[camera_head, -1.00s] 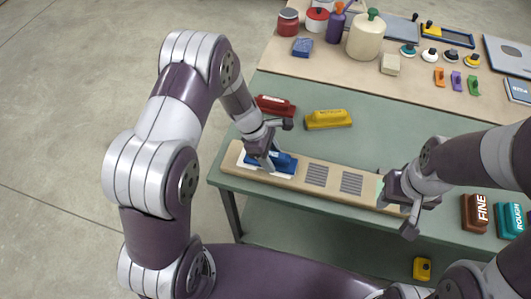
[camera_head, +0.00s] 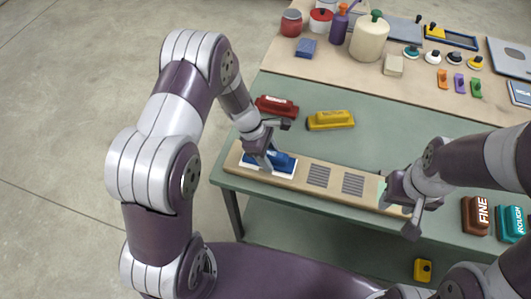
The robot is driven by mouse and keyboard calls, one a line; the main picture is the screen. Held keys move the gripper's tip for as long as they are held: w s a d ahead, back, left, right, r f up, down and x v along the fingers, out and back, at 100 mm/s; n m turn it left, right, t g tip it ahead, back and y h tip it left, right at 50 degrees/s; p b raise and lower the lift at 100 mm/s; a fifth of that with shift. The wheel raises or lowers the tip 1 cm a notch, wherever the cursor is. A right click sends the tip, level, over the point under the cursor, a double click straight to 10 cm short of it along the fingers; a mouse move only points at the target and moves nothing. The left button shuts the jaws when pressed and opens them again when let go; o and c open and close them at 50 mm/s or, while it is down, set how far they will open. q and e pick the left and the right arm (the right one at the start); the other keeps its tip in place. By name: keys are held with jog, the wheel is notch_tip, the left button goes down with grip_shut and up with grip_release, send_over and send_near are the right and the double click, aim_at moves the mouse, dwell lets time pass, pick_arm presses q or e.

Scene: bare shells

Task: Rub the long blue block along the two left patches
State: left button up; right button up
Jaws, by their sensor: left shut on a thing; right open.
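The long blue block (camera_head: 282,162) lies at the left end of a long wooden board (camera_head: 330,187) on the table. My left gripper (camera_head: 266,160) is shut on the block from above and partly hides it. A white area (camera_head: 284,174) shows under and around the block. To its right on the board are two grey striped patches, one nearer (camera_head: 318,176) and one further right (camera_head: 353,184). A pale green patch (camera_head: 381,193) is partly hidden by my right gripper (camera_head: 409,213), which is open and empty over the board's right end.
A red block (camera_head: 277,106) and a yellow block (camera_head: 330,120) lie just behind the board. Brown "FINE" (camera_head: 475,214) and teal "ROUGH" (camera_head: 511,223) blocks lie at the right. Jars and tools fill the back shelf. The green tabletop (camera_head: 390,130) between is clear.

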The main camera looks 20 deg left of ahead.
pick_arm(q)
jog(key=shift+d, duration=0.65)
jog(key=shift+a, duration=1.45)
jog(key=shift+d+p, duration=0.35)
jog(key=shift+d, duration=0.4)
notch_tip(320, 180, up, 7)
jog(key=p, duration=0.6)
jog(key=shift+r, duration=0.15)
